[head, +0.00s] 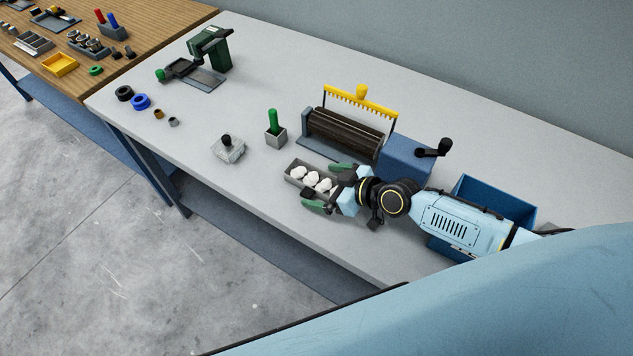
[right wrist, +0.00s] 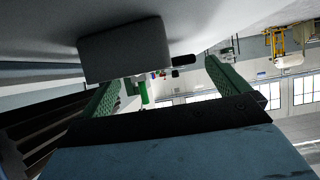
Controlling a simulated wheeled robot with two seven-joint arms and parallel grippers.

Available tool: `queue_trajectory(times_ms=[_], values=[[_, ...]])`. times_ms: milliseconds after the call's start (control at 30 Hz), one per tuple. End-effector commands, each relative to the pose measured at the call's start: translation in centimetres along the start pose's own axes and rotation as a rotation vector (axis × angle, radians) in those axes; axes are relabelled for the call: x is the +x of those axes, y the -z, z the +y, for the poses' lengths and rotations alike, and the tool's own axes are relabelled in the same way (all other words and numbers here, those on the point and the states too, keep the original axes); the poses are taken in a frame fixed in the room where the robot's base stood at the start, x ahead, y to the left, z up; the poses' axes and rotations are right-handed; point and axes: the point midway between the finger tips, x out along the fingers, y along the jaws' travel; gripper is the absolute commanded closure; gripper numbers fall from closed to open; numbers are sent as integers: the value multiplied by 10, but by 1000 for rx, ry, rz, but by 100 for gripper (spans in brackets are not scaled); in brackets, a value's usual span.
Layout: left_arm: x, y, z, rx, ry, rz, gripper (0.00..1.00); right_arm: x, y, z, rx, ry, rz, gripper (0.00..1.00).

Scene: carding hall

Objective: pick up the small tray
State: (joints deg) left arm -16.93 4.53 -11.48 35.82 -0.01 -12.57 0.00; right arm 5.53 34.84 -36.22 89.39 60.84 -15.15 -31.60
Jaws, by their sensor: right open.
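The small tray (head: 291,181) is a grey open box holding several white tufts (head: 310,177), near the front edge of the light grey bench. My right gripper (head: 327,186) is open, its green-padded fingers on either side of the tray's right end. It does not grip the tray. In the right wrist view, a grey block that looks like the tray (right wrist: 124,49) shows ahead, between and beyond the fingers of the gripper (right wrist: 165,88). Contact between fingers and tray cannot be made out. My left gripper is not in view.
A carding drum (head: 345,131) with a yellow comb stands behind the tray. A green-handled tool in a grey block (head: 276,138) and a black-knobbed metal piece (head: 228,150) stand to the left. A blue bin (head: 492,195) is beside my right arm. The bench left of the tray is mostly clear.

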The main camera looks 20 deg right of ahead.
Motion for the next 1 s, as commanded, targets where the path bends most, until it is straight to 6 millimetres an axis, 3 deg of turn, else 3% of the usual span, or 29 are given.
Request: queue_trajectory(times_ms=[133,433,767,1000], values=[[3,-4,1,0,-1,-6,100,18,0,0,1,0,0,0],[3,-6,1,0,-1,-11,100,21,-1,0,0,0,-1,1],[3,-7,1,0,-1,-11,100,21,-1,0,0,0,-1,44],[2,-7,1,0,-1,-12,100,20,2,0,0,0,1,44]])
